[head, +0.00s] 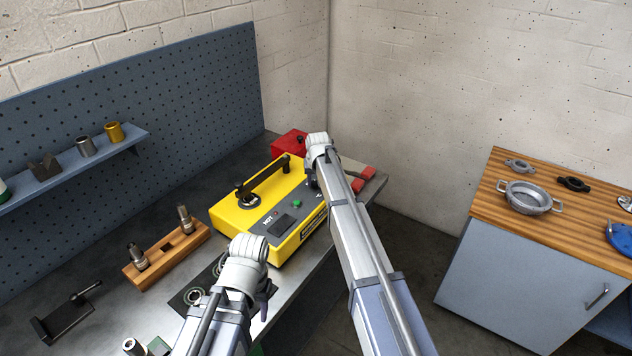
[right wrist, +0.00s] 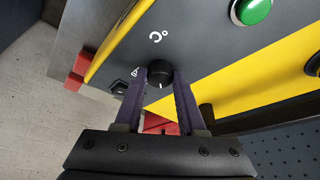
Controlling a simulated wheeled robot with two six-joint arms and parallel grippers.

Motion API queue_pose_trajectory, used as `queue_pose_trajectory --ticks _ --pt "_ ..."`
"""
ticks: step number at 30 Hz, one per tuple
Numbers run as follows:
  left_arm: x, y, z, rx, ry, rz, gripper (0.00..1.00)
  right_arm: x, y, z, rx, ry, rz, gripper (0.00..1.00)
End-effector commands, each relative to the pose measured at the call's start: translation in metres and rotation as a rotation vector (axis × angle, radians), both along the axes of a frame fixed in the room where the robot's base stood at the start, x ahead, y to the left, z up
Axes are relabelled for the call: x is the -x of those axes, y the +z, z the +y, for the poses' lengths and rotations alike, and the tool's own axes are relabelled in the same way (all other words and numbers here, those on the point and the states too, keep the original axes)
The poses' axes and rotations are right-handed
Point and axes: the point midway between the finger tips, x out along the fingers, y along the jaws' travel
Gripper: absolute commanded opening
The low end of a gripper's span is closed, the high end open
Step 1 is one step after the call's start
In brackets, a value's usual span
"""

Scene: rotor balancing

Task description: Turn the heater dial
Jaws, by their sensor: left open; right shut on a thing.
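The yellow heater (head: 284,240) stands on the bench, with a dark panel, a green button (head: 297,203) and a black bar on top. Its black round dial (right wrist: 160,82) shows in the right wrist view, beside a degree-C mark. My right gripper (right wrist: 160,70) has its two purple fingers on either side of the dial, shut on it. In the head view my right arm hides the dial and most of the right gripper (head: 313,186). My left gripper (head: 263,306) is open over the bench's front part, apart from the heater and mostly hidden by its wrist.
A wooden block (head: 168,257) with metal cylinders stands left of the heater. A dark mat (head: 180,301) with rings lies near my left wrist. A red box (head: 289,144) is behind the heater. A wood-topped cabinet (head: 540,235) stands at the right, across a floor gap.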

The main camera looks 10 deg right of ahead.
Motion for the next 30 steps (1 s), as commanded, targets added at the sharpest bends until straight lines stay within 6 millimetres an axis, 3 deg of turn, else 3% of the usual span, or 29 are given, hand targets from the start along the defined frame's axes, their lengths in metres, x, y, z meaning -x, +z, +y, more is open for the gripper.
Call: queue_pose_trajectory --ticks 14,15,22,30 --pt "0.0 0.0001 0.0 0.0 0.0 0.0 0.5 0.0001 0.0 0.0003 -0.001 -0.012 0.001 0.0" --pt "0.0 0.0001 0.0 0.0 0.0 0.0 0.5 0.0001 0.0 0.0002 -0.001 -0.012 0.001 0.44" --pt "0.0 0.0 0.0 0.0 0.0 0.0 0.5 0.0001 0.0 0.0002 -0.001 -0.012 0.001 0.69" --pt "0.0 0.0007 0.0 0.0 0.0 0.0 0.5 0.0003 0.0006 0.0 0.0 -0.011 0.001 0.69"
